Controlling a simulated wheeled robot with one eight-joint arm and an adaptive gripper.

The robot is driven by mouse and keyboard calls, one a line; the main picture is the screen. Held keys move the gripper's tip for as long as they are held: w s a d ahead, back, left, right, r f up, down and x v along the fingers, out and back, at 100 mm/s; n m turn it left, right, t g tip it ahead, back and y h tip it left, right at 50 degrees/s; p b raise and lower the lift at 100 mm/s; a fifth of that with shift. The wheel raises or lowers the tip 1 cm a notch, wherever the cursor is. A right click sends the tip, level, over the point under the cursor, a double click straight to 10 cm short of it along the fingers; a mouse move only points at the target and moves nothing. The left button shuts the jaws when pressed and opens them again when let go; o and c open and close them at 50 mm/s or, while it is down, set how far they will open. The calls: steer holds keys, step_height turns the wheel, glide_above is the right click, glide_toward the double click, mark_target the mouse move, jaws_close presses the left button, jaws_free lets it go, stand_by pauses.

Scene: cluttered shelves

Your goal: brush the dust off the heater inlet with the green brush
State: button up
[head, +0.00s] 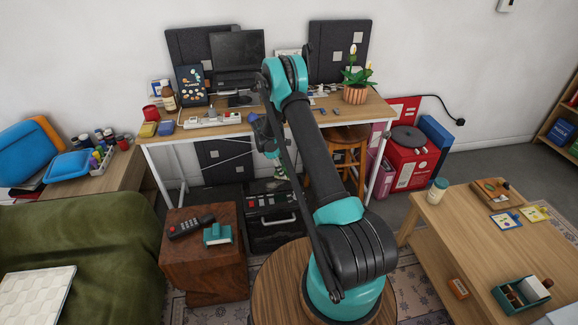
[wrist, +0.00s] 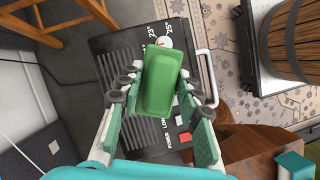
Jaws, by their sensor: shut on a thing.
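My gripper (wrist: 160,88) is shut on the green brush (wrist: 162,82), seen between both fingers in the wrist view. The brush's smooth green back faces the camera; its bristles are hidden. Beyond it is the black heater (wrist: 122,140), with dark slats, a white temperature dial, red and white switches and a pale handle. The brush covers part of the heater's face; I cannot tell whether they touch. In the head view, the heater (head: 268,238) stands on the floor under the desk's front edge, with my gripper (head: 281,174) above it. Dust cannot be made out.
A brown wooden cabinet (head: 203,267) with a remote (head: 190,227) and a teal object (head: 217,234) stands left of the heater. A wooden stool (head: 347,140) is to its right. The desk (head: 157,139) overhangs behind. A low table (head: 470,240) is at right.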

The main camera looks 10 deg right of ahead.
steer(key=shift+w+a+f+n+t, duration=0.25)
steer(key=shift+w+f+n, duration=0.4)
steer(key=shift+f, duration=1.2)
steer(key=shift+w+a+f+n+t, duration=0.3)
steer(key=shift+f+n, duration=0.5)
steer(key=shift+f, duration=1.05)
steer(key=shift+w+a+f+n+t, duration=0.1)
steer(key=shift+w+f+n+t, duration=0.45)
steer(key=shift+f, duration=1.3)
steer(key=shift+w+f, duration=0.15)
steer(key=shift+f, duration=0.45)
